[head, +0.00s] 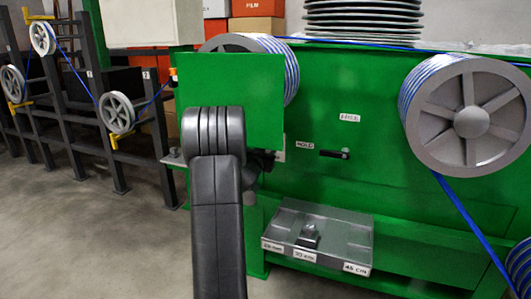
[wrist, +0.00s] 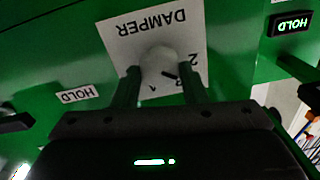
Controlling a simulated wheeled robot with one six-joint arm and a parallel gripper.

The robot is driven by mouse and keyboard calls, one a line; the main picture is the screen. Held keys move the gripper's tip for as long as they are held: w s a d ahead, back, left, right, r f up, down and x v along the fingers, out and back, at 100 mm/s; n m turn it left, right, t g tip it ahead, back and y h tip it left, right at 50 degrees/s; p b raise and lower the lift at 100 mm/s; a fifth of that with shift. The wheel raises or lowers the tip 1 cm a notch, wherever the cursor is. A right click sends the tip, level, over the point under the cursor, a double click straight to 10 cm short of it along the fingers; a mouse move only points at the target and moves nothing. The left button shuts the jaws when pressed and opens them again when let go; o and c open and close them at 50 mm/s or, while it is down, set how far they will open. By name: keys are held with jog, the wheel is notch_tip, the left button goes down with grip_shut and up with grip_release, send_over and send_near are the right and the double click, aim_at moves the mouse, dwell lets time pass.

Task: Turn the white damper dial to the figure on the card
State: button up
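The white damper dial (wrist: 158,62) shows in the wrist view on a white plate (wrist: 118,38) marked DAMPER, seen upside down. A dark pointer mark is on the dial, towards the lower right, and the figures 1 and 2 show beside it; another is partly covered. My gripper (wrist: 159,74) has one finger on each side of the dial, and both fingertips look to be against it. In the head view my arm and a green panel hide the dial and most of my gripper. I cannot make out a card with a set figure.
A HOLD label (wrist: 77,94) and a lit HOLD sign (wrist: 292,23) flank the plate. In the head view a black handle (head: 334,154) sticks out right of my gripper. A grey box (head: 318,232) with labels lies below. A large cable wheel (head: 470,118) is at right.

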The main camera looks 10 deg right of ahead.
jog(key=shift+c, duration=1)
jog(key=shift+m, duration=0.4)
jog(key=m+b, duration=0.4)
jog(key=m, duration=0.5)
jog(key=shift+f, duration=0.1)
jog(key=o, duration=1)
